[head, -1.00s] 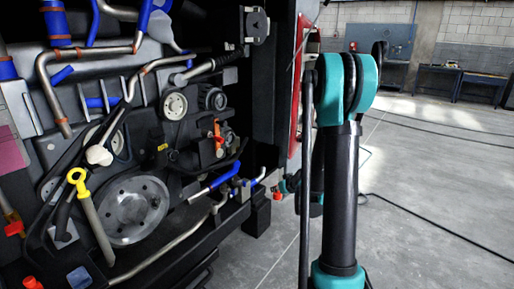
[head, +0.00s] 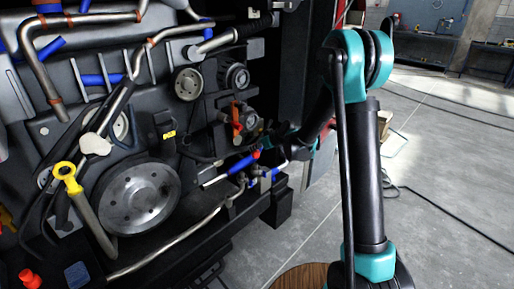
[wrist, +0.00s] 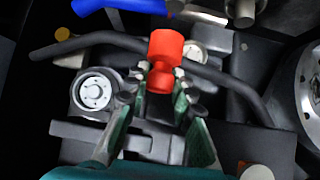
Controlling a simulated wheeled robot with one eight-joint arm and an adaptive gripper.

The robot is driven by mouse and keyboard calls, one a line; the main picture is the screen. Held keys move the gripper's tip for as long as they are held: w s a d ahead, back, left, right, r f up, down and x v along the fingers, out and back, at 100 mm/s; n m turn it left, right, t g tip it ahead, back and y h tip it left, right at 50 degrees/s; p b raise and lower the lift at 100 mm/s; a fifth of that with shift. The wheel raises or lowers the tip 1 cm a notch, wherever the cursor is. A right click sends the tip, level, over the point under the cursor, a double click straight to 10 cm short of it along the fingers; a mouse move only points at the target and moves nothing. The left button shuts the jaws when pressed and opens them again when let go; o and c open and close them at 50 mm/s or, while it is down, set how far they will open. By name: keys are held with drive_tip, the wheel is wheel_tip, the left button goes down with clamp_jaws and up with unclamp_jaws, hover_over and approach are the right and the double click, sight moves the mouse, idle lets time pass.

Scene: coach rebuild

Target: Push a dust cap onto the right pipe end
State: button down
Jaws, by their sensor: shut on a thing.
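My gripper (wrist: 160,82) is shut on a red dust cap (wrist: 165,52) in the wrist view, with the cap sticking out beyond the fingertips. Beyond it, a blue-sleeved pipe (wrist: 132,5) reaches in from the top and meets a red piece at the top edge. A bare metal pipe end (wrist: 243,12) shows to its right, apart from the held cap. In the head view my gripper (head: 272,146) is small, close to the blue-sleeved pipe (head: 243,164). A red spot there may be the held cap or another; I cannot tell.
A loose red cap (head: 30,278) lies at the lower left. A round wooden top (head: 300,278) is at the bottom. Open floor lies right.

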sight(258, 157)
drive_tip(key=shift+f, duration=2.25)
drive_tip(key=shift+f, duration=0.35)
drive_tip(key=shift+f, duration=0.25)
drive_tip(key=shift+f, duration=0.15)
drive_tip(key=shift+f, duration=0.45)
drive_tip(key=shift+f, duration=0.6)
drive_tip(key=shift+f, duration=0.45)
